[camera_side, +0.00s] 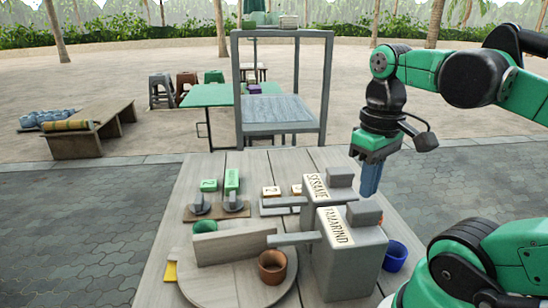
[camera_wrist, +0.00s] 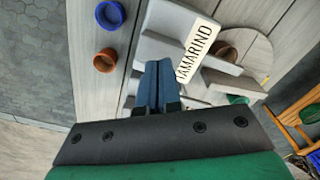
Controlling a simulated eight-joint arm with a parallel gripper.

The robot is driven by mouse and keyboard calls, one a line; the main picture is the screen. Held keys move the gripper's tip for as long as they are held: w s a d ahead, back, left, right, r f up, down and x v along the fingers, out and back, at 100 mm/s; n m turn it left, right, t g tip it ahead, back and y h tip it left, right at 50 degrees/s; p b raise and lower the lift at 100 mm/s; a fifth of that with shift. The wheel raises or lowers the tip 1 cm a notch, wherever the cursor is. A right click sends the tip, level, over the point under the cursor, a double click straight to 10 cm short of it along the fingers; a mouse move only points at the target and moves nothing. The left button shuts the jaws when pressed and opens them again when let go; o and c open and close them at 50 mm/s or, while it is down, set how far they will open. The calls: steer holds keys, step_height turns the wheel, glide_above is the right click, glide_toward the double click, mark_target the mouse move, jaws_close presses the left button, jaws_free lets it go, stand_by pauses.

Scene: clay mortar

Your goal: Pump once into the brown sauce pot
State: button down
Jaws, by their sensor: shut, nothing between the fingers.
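The brown sauce pot (camera_side: 272,266) stands on a round board (camera_side: 225,290) under the spout of the grey TAMARIND dispenser (camera_side: 350,262). In the wrist view a brown pot (camera_wrist: 225,52) shows beside this dispenser, and a second, orange-brown pot (camera_wrist: 105,60) stands on its other side. The grey SESAME dispenser (camera_side: 312,212) stands behind the TAMARIND one. Each has a block-like head on top. My gripper (camera_side: 370,190) points down, its blue fingers shut and empty, above the table near the dispensers. Its fingers (camera_wrist: 157,85) hide part of the dispensers in the wrist view. I cannot tell whether they touch anything.
A blue pot (camera_side: 395,256) stands right of the TAMARIND dispenser. A grey block (camera_side: 235,246) stands on the round board, partly hiding something green behind it. A tall stand (camera_side: 283,128) rises behind the table.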

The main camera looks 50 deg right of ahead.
mark_target(365, 206)
steer(key=shift+f, duration=0.25)
steer(key=shift+f, duration=0.45)
steer(key=shift+f, duration=0.1)
stand_by(0.4)
steer(key=shift+f, duration=1)
steer(key=shift+r, duration=1.8)
